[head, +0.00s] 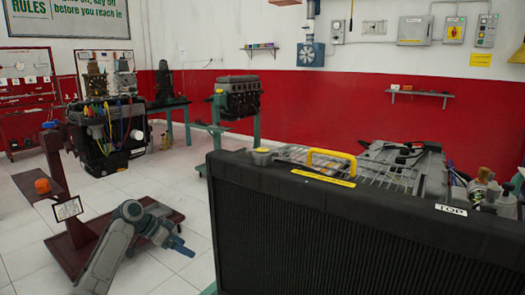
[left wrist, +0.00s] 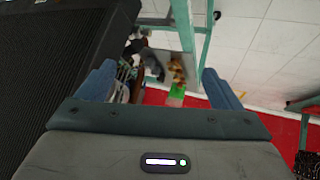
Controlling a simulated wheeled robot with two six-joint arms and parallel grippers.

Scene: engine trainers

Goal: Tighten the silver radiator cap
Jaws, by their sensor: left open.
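The radiator (head: 360,235) is a large black finned block filling the lower right of the head view. A small round cap (head: 262,150), grey with some yellow by it, sits at the left end of its top edge. My left gripper (head: 181,246) is in front of and below the cap, to the left of the radiator, clear of both. In the left wrist view its two blue fingers (left wrist: 160,88) are wide apart with nothing held between them. The radiator's dark side (left wrist: 55,60) shows at left there; I cannot make out the cap. My right gripper is not seen.
A yellow handle (head: 332,155) stands on top behind the radiator's edge. Bottles and small items (head: 485,190) crowd the right. An engine on a red stand (head: 105,135) is at left, another engine (head: 238,97) behind. White floor (head: 185,185) is open between.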

